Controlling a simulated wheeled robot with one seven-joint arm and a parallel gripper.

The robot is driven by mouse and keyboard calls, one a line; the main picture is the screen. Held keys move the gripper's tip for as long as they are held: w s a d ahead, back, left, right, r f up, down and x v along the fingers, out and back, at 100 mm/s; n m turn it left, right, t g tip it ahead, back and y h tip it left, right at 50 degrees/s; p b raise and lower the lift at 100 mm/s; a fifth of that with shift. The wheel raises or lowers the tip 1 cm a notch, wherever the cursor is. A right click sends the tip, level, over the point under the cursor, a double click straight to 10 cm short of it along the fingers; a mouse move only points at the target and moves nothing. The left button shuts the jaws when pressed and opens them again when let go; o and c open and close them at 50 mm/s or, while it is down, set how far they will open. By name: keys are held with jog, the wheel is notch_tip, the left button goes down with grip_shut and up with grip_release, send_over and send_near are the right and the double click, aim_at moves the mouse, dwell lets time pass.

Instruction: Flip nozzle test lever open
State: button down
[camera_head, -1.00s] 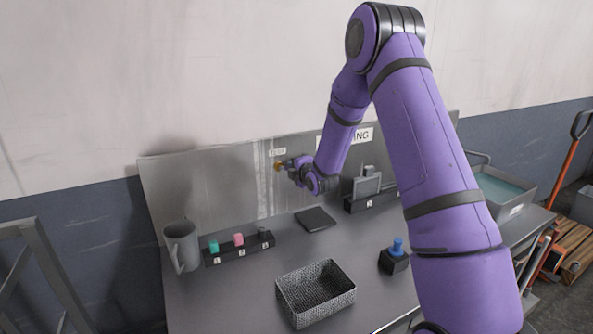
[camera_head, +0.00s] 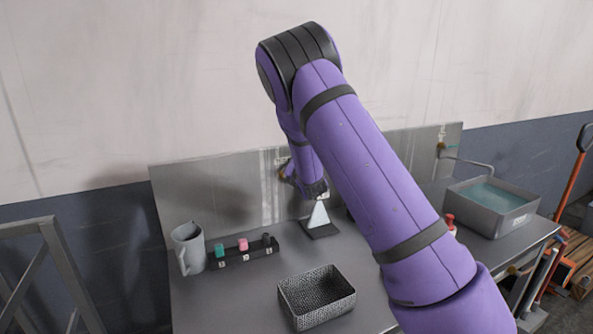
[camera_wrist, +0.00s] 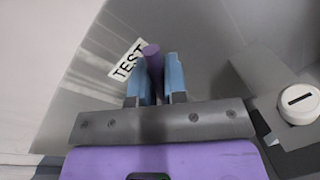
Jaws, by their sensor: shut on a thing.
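The purple lever (camera_wrist: 153,60) is a short round rod standing out from the grey panel beside a white TEST label (camera_wrist: 127,60) in the wrist view. My gripper (camera_wrist: 156,82) has its two blue fingers on either side of this rod and is shut on it. In the head view my gripper (camera_head: 285,172) is against the panel behind the bench, and my arm hides most of the lever. A pale cone-shaped thing (camera_head: 319,215) shows below my wrist, over a dark square pad (camera_head: 322,232); I cannot tell whether it is spray or solid.
A grey jug (camera_head: 188,249) and a black rack (camera_head: 246,254) of coloured pegs stand at left. A speckled basket (camera_head: 316,299) stands in front. A water tub (camera_head: 490,207) is at right. A white slotted knob (camera_wrist: 300,103) shows at the wrist view's right. My arm covers the bench's right-middle.

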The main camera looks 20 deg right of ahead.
jog(key=n, duration=0.1)
jog(key=a+n, duration=0.1)
jog(key=shift+a+r+n+t, duration=0.15)
jog(key=shift+r+n+t, duration=0.05)
jog(key=shift+n+t, duration=0.1)
jog(key=shift+a+r+n+t+h, duration=0.1)
jog(key=shift+a+n+t+h, duration=0.2)
jog(key=shift+n, duration=0.65)
jog(key=shift+a+r+n+h, duration=0.1)
jog(key=shift+a+n, duration=0.25)
jog(key=shift+n, duration=0.6)
jog(key=c, duration=1.2)
grip_release()
jog(key=shift+o, duration=0.2)
jog(key=s+a, duration=0.2)
jog(key=s, duration=0.8)
jog(key=shift+s, duration=0.35)
